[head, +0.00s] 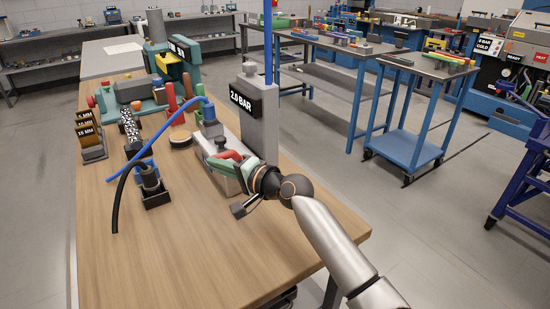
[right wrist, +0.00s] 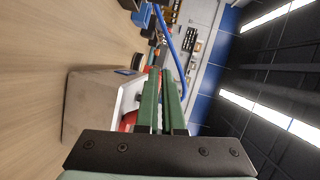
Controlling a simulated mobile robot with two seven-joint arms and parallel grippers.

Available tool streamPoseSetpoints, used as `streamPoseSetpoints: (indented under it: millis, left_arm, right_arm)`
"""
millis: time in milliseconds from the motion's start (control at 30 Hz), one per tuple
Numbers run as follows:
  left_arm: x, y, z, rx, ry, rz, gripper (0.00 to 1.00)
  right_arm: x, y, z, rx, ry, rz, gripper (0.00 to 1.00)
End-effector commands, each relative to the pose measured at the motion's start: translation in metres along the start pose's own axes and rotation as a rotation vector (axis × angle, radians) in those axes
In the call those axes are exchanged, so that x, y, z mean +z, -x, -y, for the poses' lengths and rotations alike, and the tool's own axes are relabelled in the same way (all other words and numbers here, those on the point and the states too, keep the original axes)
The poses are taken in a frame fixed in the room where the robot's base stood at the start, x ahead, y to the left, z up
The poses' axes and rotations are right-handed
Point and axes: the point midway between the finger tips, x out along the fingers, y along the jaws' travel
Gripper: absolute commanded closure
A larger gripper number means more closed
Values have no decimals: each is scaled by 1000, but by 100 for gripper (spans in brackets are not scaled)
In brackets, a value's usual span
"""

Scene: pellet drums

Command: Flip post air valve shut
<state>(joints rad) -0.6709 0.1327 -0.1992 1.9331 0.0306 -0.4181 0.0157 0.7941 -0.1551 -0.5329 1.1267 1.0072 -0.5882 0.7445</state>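The air post (head: 262,115) is a grey column with a black "2.0 BAR" label, at the right edge of the wooden table. At its foot is a pale block (head: 222,178) with a grey valve fitting and a red lever (head: 228,155). My right gripper (head: 238,172) is at the lever, its green fingers beside and partly over it. In the right wrist view, the fingers (right wrist: 161,95) lie close together with only a narrow gap, and some red shows to their left, not between them. Whether they touch the lever is unclear. My left gripper is not in view.
A blue hose (head: 155,140) runs from the fitting leftwards across the table (head: 190,255). A black socket (head: 152,188) with a dark cable, labelled small bins (head: 90,138) and a green machine (head: 180,62) stand left and behind. The table's front is clear.

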Motion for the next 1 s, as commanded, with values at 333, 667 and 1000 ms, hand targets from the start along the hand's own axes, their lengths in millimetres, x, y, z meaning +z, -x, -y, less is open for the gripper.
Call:
streamPoseSetpoints:
  millis: [333, 667, 1000]
  left_arm:
    - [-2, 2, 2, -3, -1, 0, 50]
    - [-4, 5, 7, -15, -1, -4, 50]
    - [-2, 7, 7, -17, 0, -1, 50]
  right_arm:
    - [-1, 13, 5, -11, 1, -5, 100]
    - [-1, 64, 2, -5, 2, -5, 100]
    - [0, 116, 2, -6, 2, -4, 100]
